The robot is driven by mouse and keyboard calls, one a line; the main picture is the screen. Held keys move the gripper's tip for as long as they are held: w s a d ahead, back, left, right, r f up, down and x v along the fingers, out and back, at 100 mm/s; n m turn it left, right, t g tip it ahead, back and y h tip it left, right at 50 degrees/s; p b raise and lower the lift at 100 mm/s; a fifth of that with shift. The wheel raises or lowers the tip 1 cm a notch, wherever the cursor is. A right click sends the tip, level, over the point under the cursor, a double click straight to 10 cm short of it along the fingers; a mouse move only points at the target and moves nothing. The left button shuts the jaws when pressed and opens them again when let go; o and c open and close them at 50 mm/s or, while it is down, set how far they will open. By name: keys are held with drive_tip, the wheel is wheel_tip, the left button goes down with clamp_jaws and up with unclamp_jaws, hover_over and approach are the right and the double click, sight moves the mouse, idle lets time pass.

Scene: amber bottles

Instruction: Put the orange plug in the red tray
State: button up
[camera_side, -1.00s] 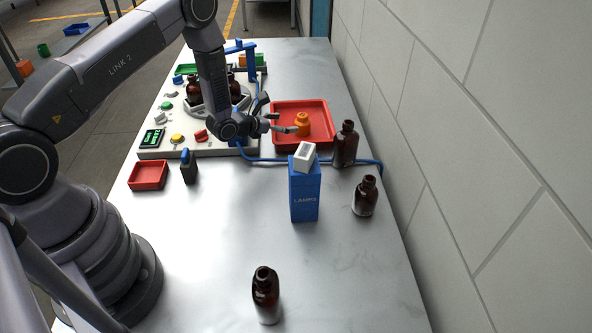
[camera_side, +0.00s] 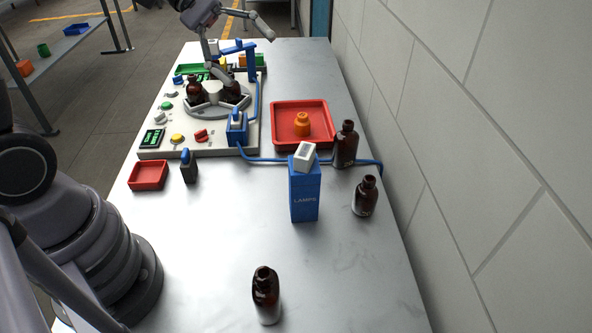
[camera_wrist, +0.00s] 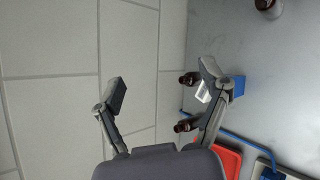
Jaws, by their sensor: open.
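The orange plug (camera_side: 302,124) stands in the large red tray (camera_side: 285,112), near its middle, in the side view. My gripper (camera_side: 239,46) is open and empty, raised above the far end of the bench, behind the tray and apart from the plug. In the wrist view my gripper (camera_wrist: 163,84) shows its two fingers spread wide with nothing between them. Part of the red tray (camera_wrist: 231,160) shows at the bottom of the wrist view; the plug is not visible there.
A smaller red tray (camera_side: 148,176) sits at the left. A blue box (camera_side: 304,194) with a white block on top stands before the large tray. Amber bottles (camera_side: 346,145) stand right of the box and at the front (camera_side: 266,294). A control board (camera_side: 215,140) lies left; the front bench is mostly clear.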

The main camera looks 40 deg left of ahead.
drive_tip(key=s+a+r+m+t+y, duration=0.1)
drive_tip(key=s+a+m+y, duration=0.4)
drive_tip(key=s+a, duration=0.1)
drive_tip(key=s+a+r+m+t+y, duration=0.2)
drive_tip(key=s+a+m+y, duration=0.3)
drive_tip(key=s, duration=0.3)
drive_tip(key=shift+s+a+r+t+y, duration=0.3)
drive_tip(key=shift+s+a+y, duration=0.1)
drive_tip(key=shift+a, duration=0.5)
